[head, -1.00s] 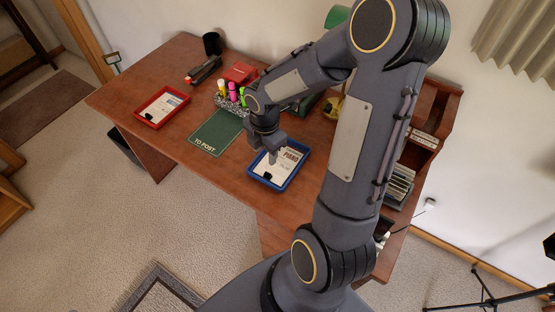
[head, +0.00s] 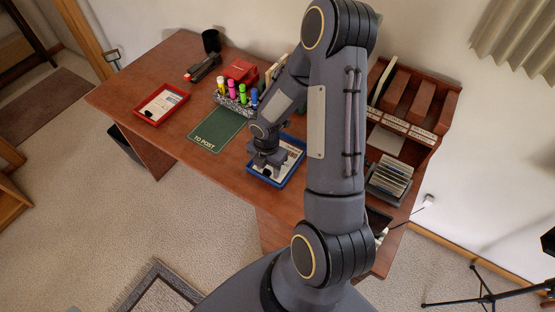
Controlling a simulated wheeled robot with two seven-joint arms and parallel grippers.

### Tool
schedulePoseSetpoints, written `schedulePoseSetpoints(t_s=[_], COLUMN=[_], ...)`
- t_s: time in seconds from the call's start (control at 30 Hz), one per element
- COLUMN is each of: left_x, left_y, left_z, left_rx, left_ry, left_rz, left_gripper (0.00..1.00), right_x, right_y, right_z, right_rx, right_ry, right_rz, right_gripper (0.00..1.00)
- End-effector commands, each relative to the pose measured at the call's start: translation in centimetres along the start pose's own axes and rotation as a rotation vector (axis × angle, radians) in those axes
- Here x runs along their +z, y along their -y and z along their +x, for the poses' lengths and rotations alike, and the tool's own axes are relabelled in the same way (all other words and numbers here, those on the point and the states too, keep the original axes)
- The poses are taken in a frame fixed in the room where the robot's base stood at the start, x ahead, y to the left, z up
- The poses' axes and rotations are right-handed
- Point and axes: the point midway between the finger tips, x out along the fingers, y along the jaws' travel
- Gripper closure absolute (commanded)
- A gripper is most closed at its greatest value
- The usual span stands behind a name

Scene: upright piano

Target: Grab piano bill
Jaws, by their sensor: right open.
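A white paper (head: 289,164) with dark print, which reads PIANO in the earlier frame, lies in the blue tray (head: 281,186) on the desk. A black clip shows at its near end. My right gripper (head: 267,166) points down over the paper and hides its left and middle part. The right gripper is open. I cannot tell whether its fingers touch the paper. My left gripper is not in view.
A green TO POST mat (head: 215,132) lies left of the blue tray. A red tray (head: 162,104) with papers is farther left. A marker holder (head: 235,103) stands behind the mat. A wooden sorter (head: 405,105) stands at right.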

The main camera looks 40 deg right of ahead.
Motion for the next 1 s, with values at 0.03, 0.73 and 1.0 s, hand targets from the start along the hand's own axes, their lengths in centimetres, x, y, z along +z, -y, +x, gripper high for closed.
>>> schedulePoseSetpoints(t_s=[0.03,0.73,1.0], left_x=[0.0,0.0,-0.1], left_y=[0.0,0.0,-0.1], left_z=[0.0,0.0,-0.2], left_rx=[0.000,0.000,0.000], left_ry=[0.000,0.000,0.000], left_rz=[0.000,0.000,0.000], left_gripper=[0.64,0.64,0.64], right_x=[0.0,0.0,0.1], right_y=[0.0,0.0,-0.1], right_z=[0.0,-0.1,-1.9], right_rx=[0.000,0.000,0.003], right_ry=[0.000,0.000,0.002], right_rz=[0.000,0.001,0.003], right_gripper=[0.55,1.00,1.00])
